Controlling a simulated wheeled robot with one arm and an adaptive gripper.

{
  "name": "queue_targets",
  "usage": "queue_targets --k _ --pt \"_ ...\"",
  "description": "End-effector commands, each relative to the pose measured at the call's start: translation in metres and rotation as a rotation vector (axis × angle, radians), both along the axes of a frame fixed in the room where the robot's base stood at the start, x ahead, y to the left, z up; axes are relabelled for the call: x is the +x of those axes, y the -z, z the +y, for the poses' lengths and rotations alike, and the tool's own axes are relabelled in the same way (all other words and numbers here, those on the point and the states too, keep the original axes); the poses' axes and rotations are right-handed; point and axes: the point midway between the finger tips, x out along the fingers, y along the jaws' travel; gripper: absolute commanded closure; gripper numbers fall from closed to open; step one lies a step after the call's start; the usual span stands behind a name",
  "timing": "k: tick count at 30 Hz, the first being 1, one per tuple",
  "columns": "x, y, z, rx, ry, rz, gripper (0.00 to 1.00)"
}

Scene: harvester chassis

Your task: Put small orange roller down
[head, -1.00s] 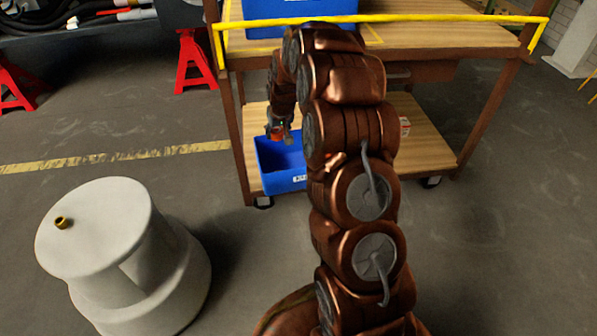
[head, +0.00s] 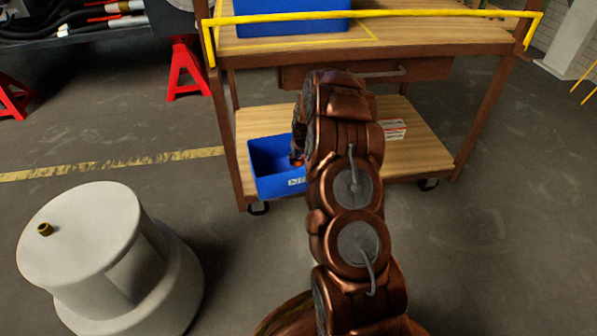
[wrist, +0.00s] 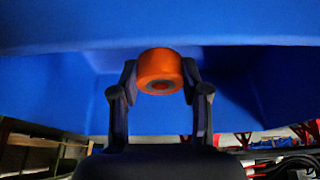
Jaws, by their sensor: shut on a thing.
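The small orange roller (wrist: 160,66) is between the fingertips of my gripper (wrist: 160,84) in the wrist view, with its round end and dark centre hole facing the camera. My gripper is shut on it. In the head view a bit of orange shows at the right side of the blue bin (head: 262,184) on the cart's lower shelf. My arm hides most of the gripper there. Blue bin walls fill much of the wrist view around and behind the roller. I cannot tell whether the roller touches the bin.
The wooden cart's lower shelf (head: 415,150) has a small white and red box (head: 393,129) at the right. Another blue bin (head: 290,18) stands on the upper shelf behind a yellow rail (head: 440,13). A white stepped stool (head: 85,225) stands at the left. Red jack stands (head: 187,72) are behind.

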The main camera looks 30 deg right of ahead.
Motion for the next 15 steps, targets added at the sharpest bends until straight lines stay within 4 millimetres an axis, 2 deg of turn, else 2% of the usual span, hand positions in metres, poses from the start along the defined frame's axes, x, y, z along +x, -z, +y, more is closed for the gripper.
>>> queue_targets --k 1,5,12,15 --pt "0.0 0.008 0.0 0.0 0.0 0.0 0.95" --pt "0.0 0.016 0.0 0.0 0.0 0.0 0.95" --pt "-0.001 0.047 0.001 0.002 -0.001 0.004 0.95" --pt "-0.001 0.049 0.001 0.001 -0.001 0.003 0.95"
